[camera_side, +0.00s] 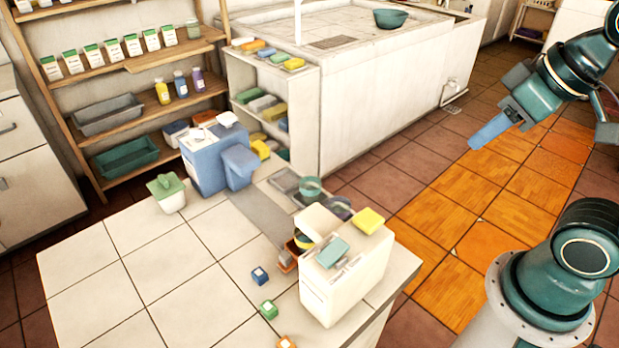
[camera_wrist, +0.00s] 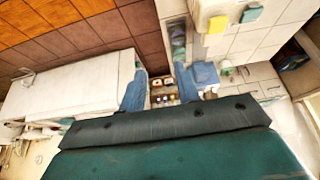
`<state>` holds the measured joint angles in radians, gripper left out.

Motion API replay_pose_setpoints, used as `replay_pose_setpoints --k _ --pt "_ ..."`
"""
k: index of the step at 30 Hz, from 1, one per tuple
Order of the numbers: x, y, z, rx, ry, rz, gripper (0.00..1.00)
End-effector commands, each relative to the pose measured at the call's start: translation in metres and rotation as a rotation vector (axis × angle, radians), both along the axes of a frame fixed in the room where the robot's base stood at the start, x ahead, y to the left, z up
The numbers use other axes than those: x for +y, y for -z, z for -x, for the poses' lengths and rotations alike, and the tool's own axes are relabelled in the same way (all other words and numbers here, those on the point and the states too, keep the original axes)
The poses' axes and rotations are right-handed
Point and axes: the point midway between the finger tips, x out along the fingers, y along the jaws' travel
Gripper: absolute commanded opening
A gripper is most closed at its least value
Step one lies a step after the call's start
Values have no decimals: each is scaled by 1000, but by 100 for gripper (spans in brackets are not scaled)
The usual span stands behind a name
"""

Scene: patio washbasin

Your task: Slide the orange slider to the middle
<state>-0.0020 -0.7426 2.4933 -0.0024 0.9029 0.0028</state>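A small orange block (camera_side: 286,342), which I take to be the orange slider, sits at the bottom edge of the side view and is partly cut off by it. A green block (camera_side: 268,309) and a blue block (camera_side: 259,275) of like size stand in a row behind it on the pale tiled counter (camera_side: 165,280). My gripper (camera_side: 482,138) is raised at the right of the side view, over the floor and far from the blocks. In the wrist view my gripper's two blue fingers (camera_wrist: 159,92) are apart with nothing held between them. I cannot make out the orange block there.
A white box (camera_side: 345,278) with a yellow sponge (camera_side: 368,221) and a teal one on top stands right of the blocks. Behind are a blue bin (camera_side: 205,165), a green-lidded pot (camera_side: 167,194) and shallow trays. The counter's front left is clear.

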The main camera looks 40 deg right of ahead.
Motion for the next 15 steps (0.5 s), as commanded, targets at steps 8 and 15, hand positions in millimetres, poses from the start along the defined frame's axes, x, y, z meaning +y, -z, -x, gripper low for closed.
replay_pose_setpoints --k 8,15 --pt "12 -12 -21 59 -31 -21 34" --pt "34 -25 -58 157 -77 -46 34"
